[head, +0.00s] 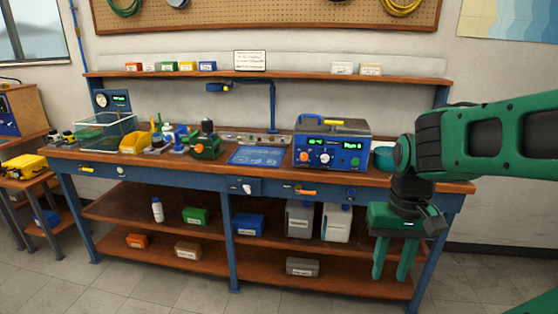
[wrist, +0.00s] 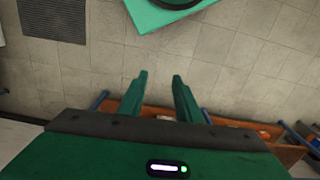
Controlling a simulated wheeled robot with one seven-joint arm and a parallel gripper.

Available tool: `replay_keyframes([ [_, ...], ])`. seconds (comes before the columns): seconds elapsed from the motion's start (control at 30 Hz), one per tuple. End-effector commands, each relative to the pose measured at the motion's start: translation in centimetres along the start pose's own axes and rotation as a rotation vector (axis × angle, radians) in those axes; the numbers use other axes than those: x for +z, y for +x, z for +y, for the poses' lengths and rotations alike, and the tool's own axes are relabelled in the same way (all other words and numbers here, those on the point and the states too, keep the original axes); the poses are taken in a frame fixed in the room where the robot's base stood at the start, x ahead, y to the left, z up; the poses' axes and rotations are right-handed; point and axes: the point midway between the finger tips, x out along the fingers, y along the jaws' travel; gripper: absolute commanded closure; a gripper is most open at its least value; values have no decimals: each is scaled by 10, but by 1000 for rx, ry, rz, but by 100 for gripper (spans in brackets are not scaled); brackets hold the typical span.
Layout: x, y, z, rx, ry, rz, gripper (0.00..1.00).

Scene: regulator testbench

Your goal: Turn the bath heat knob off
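The bath looks to be the blue-fronted unit (head: 354,154) with a grey lid, on the right half of the bench in the head view. My gripper (head: 391,276) hangs fingers down in front of the bench's right end, right of and below the bath. Its fingers are apart and empty, also in the wrist view (wrist: 159,78). The bath does not show in the wrist view.
The floor (head: 195,276) in front is clear.

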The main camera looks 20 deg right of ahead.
Motion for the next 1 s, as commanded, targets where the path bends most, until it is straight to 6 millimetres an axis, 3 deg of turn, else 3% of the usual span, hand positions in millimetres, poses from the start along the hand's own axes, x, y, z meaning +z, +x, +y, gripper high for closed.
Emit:
replay_keyframes([
  [0.23,0,0,0,0,0,0,69],
  [0.3,0,0,0,0,1,0,54],
  [0.37,7,-4,6,-5,5,14,54],
  [0.47,-6,0,7,5,36,26,54],
  [0.57,-30,9,1,29,88,52,54],
  [1.0,-195,64,17,248,383,356,54],
])
